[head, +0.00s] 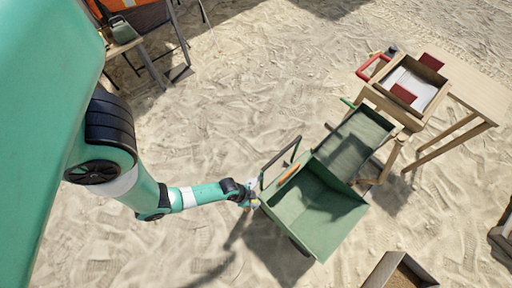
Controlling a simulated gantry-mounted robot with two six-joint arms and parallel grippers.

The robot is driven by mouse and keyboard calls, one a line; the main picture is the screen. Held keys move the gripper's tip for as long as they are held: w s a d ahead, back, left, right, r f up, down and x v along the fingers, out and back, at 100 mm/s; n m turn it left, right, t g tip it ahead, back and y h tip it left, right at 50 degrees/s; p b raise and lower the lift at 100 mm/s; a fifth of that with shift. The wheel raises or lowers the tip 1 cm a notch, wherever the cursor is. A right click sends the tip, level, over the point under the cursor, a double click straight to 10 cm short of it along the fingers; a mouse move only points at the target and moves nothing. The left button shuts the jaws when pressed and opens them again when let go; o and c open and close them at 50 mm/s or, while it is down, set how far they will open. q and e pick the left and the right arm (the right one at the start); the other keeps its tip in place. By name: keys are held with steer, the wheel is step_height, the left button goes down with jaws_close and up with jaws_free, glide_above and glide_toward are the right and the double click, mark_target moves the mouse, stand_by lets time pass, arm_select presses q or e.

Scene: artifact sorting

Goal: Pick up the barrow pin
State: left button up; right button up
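A green barrow (318,207) with an open, sloping tray stands on the sand right of centre. A dark looped handle (281,161) rises at its upper left side. A small orange strip (289,176) lies along that edge of the tray; I cannot tell whether it is the barrow pin. No other pin shows clearly. My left gripper (252,202) is at the barrow's left edge, close beside the frame. Its fingers are too small to read, and I cannot tell whether it touches or holds anything. My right gripper is not in view.
A second green tray (354,143) adjoins the barrow at upper right. A wooden crate (398,270) is at lower right. A folding stand is at upper left. Open sand (240,90) lies between.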

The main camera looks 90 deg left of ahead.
arm_select(q)
jaws_close()
